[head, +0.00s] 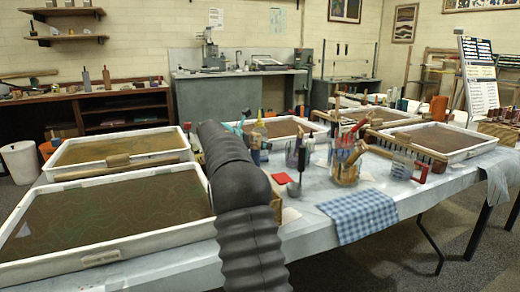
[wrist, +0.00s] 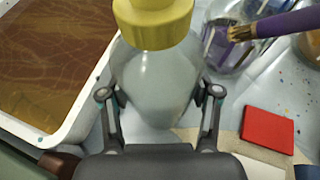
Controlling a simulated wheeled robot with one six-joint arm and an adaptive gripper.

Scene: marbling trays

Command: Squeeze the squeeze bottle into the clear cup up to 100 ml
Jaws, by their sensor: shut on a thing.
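The squeeze bottle (wrist: 158,82) has a pale, translucent grey body and a yellow cap (wrist: 153,25); the top of the cap is cut off by the upper edge of the wrist view. My gripper (wrist: 160,97) is shut on the bottle, with one finger on each side of its body. I cannot pick out the clear cup with certainty among the glass vessels on the table.
A white-rimmed tray (head: 103,256) of brown liquid lies left of my arm. A red square (wrist: 268,130) lies right of the gripper. Brushes stand in a glass jar (head: 345,172) beyond a blue checked cloth (head: 357,215). A purple brush (wrist: 285,23) juts in at upper right.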

